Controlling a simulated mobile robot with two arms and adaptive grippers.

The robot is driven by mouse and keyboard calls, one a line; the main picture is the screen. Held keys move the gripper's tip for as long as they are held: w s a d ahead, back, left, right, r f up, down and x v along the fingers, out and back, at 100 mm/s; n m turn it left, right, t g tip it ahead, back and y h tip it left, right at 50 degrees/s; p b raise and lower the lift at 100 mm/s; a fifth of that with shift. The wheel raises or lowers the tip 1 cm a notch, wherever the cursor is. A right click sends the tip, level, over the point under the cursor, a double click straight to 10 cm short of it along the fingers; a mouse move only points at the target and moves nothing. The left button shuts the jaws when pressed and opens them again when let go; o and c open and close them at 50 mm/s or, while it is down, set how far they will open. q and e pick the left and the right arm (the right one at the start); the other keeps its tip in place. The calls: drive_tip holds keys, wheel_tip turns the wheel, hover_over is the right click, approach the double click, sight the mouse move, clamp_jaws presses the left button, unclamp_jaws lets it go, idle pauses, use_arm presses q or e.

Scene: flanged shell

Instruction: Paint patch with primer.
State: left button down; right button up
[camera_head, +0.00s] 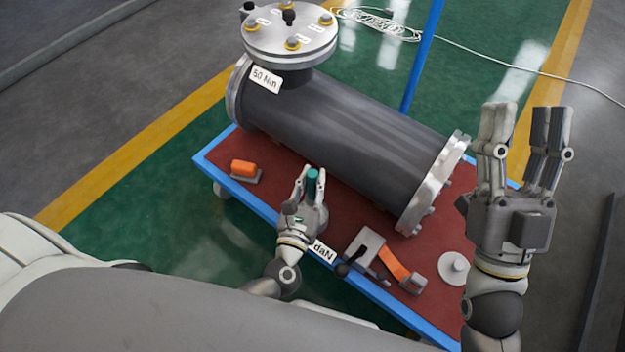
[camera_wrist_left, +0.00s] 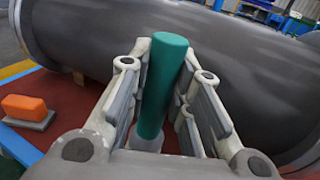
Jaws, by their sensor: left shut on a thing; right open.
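The dark grey flanged shell (camera_head: 340,125) lies across the red-topped table. It also fills the back of the left wrist view (camera_wrist_left: 90,40). I cannot make out a distinct patch on it. My left gripper (camera_head: 308,178) is shut on an upright teal cylinder (camera_wrist_left: 162,85), likely the primer applicator, in front of the shell. The teal cylinder's top also shows in the head view (camera_head: 312,174); its lower part is hidden between the fingers. My right gripper (camera_head: 522,125) is open and empty, raised at the right beyond the shell's end flange.
An orange block on a grey base (camera_head: 243,169) sits at the table's left. A grey tool with an orange strip (camera_head: 392,262) and a round grey disc (camera_head: 453,267) lie front right. A blue post (camera_head: 422,55) rises behind the shell.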

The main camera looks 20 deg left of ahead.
use_arm(q)
drive_tip(key=shift+r+p, duration=0.3)
drive_tip(key=shift+r, duration=0.25)
use_arm(e)
drive_tip(key=shift+w+a+f+g+h, duration=0.15)
drive_tip(key=shift+w+f+g+h, duration=0.35)
drive_tip(key=shift+w+f+g, duration=0.85)
drive_tip(key=shift+f+t, duration=0.15)
drive_tip(key=shift+t, duration=0.1)
